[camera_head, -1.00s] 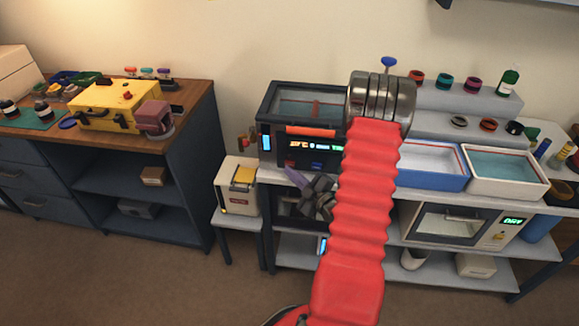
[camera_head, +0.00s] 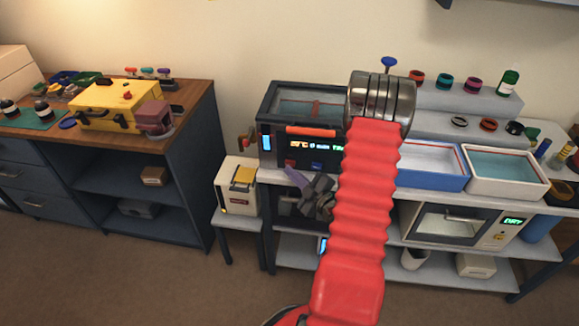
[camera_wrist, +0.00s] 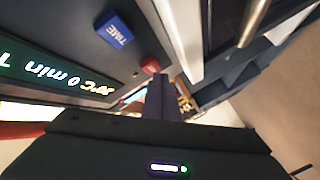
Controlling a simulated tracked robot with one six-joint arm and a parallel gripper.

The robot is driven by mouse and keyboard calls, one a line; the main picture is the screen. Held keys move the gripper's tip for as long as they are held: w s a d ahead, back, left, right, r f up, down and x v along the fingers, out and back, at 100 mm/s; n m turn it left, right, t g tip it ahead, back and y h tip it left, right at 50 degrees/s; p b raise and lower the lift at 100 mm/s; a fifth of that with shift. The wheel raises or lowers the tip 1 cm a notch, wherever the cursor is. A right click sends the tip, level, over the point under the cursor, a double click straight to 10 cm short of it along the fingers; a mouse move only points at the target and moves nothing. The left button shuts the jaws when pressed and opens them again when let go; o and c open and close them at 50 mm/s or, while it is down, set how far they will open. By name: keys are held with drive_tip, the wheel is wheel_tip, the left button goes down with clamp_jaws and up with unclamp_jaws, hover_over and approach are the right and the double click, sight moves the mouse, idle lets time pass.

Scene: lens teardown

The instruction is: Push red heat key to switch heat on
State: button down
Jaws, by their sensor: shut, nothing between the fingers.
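The red heat key (camera_head: 289,163) is on the front panel of the dark bath unit (camera_head: 268,125), left of the blue TIME key (camera_head: 316,165). In the wrist view the red key (camera_wrist: 150,66) shows just beyond the tips of my gripper (camera_wrist: 159,82), with the blue TIME key (camera_wrist: 113,33) to its upper left. My gripper (camera_head: 291,171) is shut and empty, just below the red key in the head view. I cannot tell whether the tips touch it. The lit display (camera_wrist: 55,75) reads a temperature and 0 min.
My red arm hides part of the bench. A small cream box (camera_head: 237,188) stands on a stool at the left. A blue tray (camera_head: 432,178) and a white tray (camera_head: 506,187) stand right of the arm. An oven (camera_head: 455,222) is below.

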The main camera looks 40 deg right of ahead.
drive_tip(key=shift+w+d, duration=0.1)
idle(0.4)
drive_tip(key=shift+w+d, duration=0.25)
idle(0.4)
drive_tip(key=shift+s+a, duration=0.3)
drive_tip(key=shift+a, duration=0.05)
drive_tip(key=s+a, duration=0.3)
drive_tip(key=a, duration=0.1)
drive_tip(key=shift+s+a, duration=0.35)
drive_tip(key=shift+a, duration=0.05)
idle(0.5)
idle(0.5)
